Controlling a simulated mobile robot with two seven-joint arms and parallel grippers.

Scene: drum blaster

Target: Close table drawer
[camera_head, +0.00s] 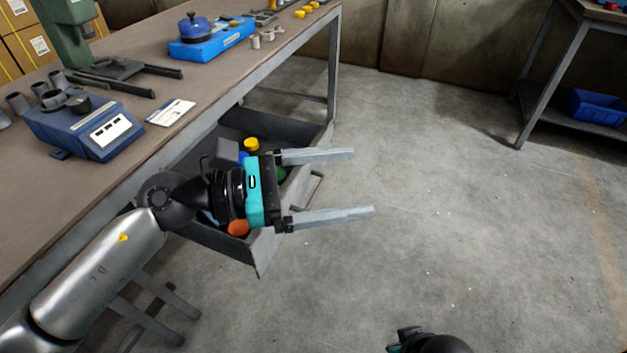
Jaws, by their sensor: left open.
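The grey metal drawer (293,208) under the workbench stands open, pulled out to the right. Its bar handle (312,190) is on the front panel. My left gripper (363,182) is open and empty. Its body and wrist are in front of the drawer in the picture and hide part of its inside and front. Its two fingers point right, past the front panel, one above the handle and one below it in the picture. I cannot tell whether the gripper touches the drawer. A black and teal part of my right arm shows at the bottom edge; its fingers are not visible.
The workbench (215,92) holds a blue device (88,127), a card (171,112) and a blue tray (212,40). Inside the drawer are a yellow item (251,144) and an orange item (238,228). The floor (470,200) right of the drawer is clear.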

